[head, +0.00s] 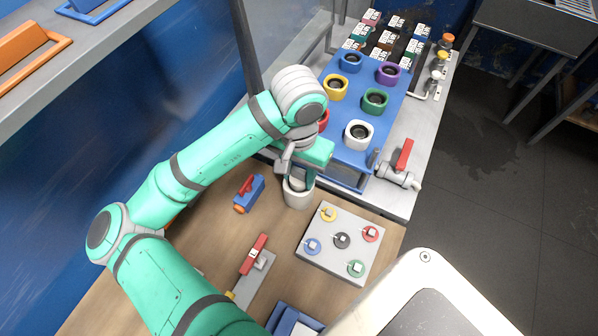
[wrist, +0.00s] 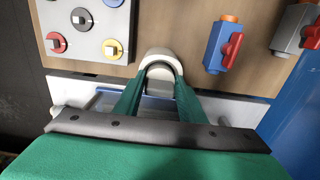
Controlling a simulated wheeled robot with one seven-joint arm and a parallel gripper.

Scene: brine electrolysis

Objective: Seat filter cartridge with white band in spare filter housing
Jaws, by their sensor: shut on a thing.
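My gripper (head: 299,179) points down over a white cup-like housing (head: 297,199) on the wooden table, beside the blue rack. In the wrist view, the two green fingers (wrist: 160,84) reach into the housing's white rounded rim (wrist: 158,55). They are shut on a greyish piece, seemingly the filter cartridge (wrist: 160,73), inside or just over the housing mouth. Its band is not clear, and the fingers and rim hide most of it. I cannot tell how deep it sits or whether it touches the bottom.
The blue rack (head: 341,165) holds several coloured collars, including a white one (head: 359,135). A panel (head: 340,262) with coloured knobs stands in front. A red-handled blue valve (head: 249,193) and a red-handled grey piece (head: 256,262) lie left. Another red-handled valve (head: 402,165) is right.

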